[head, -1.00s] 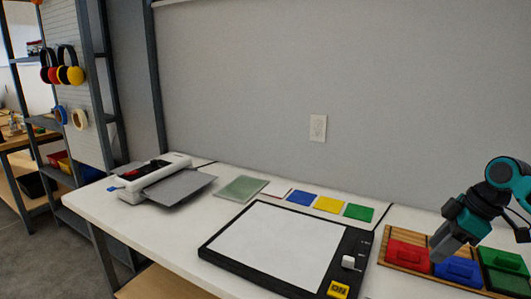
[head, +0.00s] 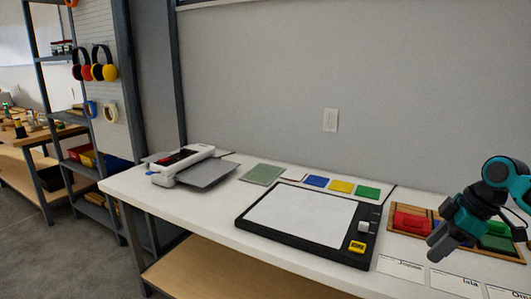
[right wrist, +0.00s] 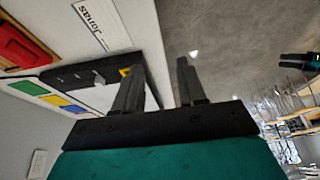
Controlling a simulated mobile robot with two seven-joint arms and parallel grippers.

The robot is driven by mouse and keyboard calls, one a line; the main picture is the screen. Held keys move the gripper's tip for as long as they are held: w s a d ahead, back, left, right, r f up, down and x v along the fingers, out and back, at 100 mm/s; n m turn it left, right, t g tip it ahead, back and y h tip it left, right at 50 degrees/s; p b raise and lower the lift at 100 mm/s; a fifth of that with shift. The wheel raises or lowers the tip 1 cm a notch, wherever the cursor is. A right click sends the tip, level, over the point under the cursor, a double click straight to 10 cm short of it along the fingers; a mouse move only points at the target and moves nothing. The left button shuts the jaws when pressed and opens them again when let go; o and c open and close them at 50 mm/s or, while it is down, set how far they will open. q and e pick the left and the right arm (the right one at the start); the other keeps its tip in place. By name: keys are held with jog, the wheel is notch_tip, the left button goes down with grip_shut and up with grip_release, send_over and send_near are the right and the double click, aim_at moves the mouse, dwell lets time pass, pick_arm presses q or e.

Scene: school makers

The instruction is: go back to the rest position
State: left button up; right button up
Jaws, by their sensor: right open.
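My right gripper (head: 441,242) hangs over the right end of the white table (head: 150,197), in front of the wooden tray (head: 408,234) with coloured blocks. In the right wrist view its two fingers (right wrist: 158,75) are apart with nothing between them. A dark and teal shape at the right edge of that view looks like my left gripper (right wrist: 298,62); it is too small to tell how its jaws stand. The head view does not show my left arm.
A black-framed board (head: 300,215) with a white sheet lies mid-table. A laminator (head: 182,160) stands at the left, and coloured squares (head: 341,186) lie behind the board. Name cards (head: 400,268) lie at the front right. A shelf rack (head: 105,100) and grey floor are at the left.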

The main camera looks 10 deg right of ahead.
jog(key=s+a+f+m+t, duration=0.1)
jog(key=a+f, duration=0.6)
jog(key=f, duration=0.3)
jog(key=s+a+f+m+t, duration=0.1)
jog(key=a+f, duration=0.6)
jog(key=f, duration=0.4)
jog(key=s+a+f+m+t, duration=0.1)
jog(key=s+a+m+t, duration=0.1)
jog(key=s+a, duration=0.4)
jog(key=s+a+f+m+t+h, duration=0.1)
jog(key=s+a+f+m+t, duration=0.1)
jog(key=s+a, duration=0.5)
jog(key=shift+s+a+f+m+t+h, duration=0.2)
jog(key=shift+a+f+m+t+h, duration=0.1)
jog(key=shift+a+m+t, duration=0.55)
jog(key=shift+d, duration=0.15)
